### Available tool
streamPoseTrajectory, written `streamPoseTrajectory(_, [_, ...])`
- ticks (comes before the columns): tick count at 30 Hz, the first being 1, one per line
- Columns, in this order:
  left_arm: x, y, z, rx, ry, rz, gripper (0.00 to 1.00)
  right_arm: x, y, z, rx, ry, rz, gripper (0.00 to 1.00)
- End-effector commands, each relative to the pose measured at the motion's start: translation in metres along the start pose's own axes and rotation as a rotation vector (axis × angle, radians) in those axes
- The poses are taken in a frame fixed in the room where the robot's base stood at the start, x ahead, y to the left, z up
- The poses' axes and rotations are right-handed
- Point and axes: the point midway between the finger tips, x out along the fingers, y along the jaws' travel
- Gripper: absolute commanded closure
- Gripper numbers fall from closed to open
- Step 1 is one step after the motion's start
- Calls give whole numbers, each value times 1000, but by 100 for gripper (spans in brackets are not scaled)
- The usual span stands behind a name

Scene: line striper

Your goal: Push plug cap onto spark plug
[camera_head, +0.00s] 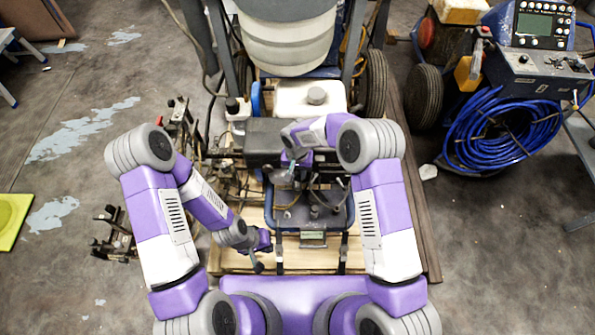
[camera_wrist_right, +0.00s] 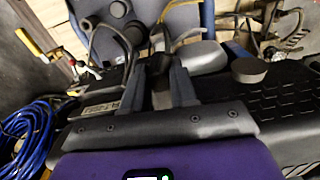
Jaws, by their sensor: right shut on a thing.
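My right gripper (camera_head: 290,162) reaches over the engine in the middle of the line striper. In the right wrist view its two dark fingers (camera_wrist_right: 160,62) are close together, shut on a small dark piece (camera_wrist_right: 157,40) that seems to be the plug cap. A thin lead runs near it. The fingers hide most of the piece. I cannot make out the spark plug, nor whether the cap touches it. My left gripper (camera_head: 262,252) is low, beside the left edge of the blue tray, apart from the engine. Its finger gap is too small to judge.
The blue tray (camera_head: 318,222) with cables and small parts is in front of the engine. A grey cylinder (camera_wrist_right: 201,57) lies close right of the fingers in the wrist view. A coil of blue hose (camera_head: 500,130) lies at right.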

Motion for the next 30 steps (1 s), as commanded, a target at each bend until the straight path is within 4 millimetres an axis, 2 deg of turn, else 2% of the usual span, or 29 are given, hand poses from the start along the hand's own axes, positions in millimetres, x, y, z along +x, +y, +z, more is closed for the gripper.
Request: streamPoseTrajectory(30, [8, -3, 0, 0, 0, 0, 100, 10, 0, 0, -1, 0, 0, 100])
